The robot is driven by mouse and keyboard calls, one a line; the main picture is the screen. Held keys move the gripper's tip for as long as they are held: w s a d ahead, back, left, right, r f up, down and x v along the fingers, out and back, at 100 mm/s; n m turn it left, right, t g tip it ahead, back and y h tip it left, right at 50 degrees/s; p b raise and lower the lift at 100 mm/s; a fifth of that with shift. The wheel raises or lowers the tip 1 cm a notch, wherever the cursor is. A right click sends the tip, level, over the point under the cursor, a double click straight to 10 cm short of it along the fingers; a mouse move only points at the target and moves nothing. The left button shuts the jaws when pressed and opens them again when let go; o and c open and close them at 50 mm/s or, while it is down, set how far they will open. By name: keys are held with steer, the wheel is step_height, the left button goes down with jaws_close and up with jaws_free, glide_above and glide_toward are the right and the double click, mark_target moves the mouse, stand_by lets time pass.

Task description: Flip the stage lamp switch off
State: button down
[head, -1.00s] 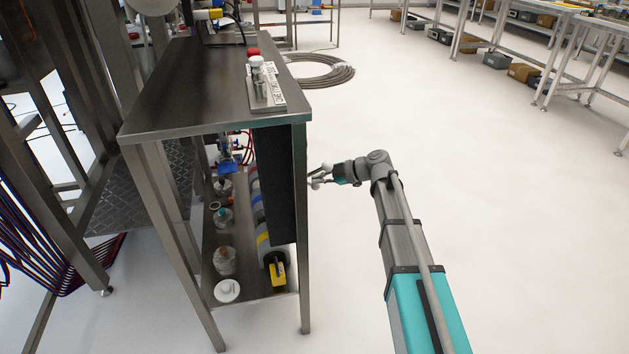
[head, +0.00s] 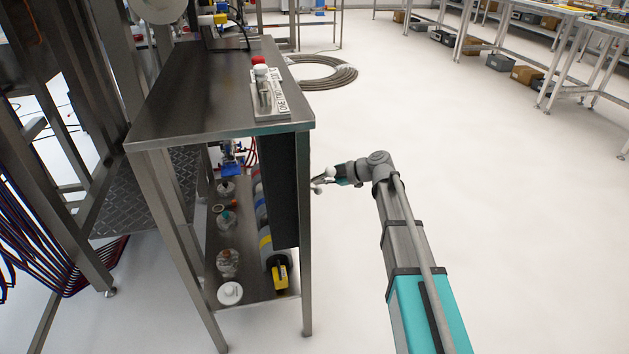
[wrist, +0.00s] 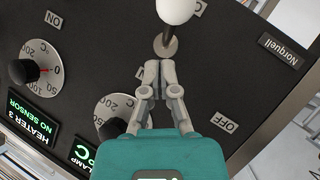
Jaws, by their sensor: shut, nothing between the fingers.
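A switch lever with a white ball knob (wrist: 176,10) and a metal stem (wrist: 165,46) sticks out of a dark control panel (wrist: 100,70) in the wrist view. An ON label (wrist: 55,19) is at upper left and an OFF label (wrist: 225,125) at lower right of it. A green display reading partly "LAMP" (wrist: 78,160) is cut off by my gripper's body. My gripper (wrist: 154,68) is shut and empty, its fingertips close to the stem's base; contact is unclear. In the head view my gripper (head: 317,182) is beside the panel's right face, near the white knob (head: 331,173).
Two dials, one with a red-marked black knob (wrist: 22,71), and a Heater 3 display (wrist: 32,118) share the panel. The panel hangs under a metal table (head: 205,90) with bottles on its lower shelf (head: 260,309). Open white floor (head: 480,200) lies right.

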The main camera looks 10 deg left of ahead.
steer(key=shift+d+r, duration=0.1)
steer(key=shift+r, duration=0.05)
steer(key=s+p+v, duration=0.1)
steer(key=p+v, duration=0.3)
steer(key=v, duration=0.8)
steer(key=shift+d+p, duration=0.4)
steer(key=shift+d, duration=0.05)
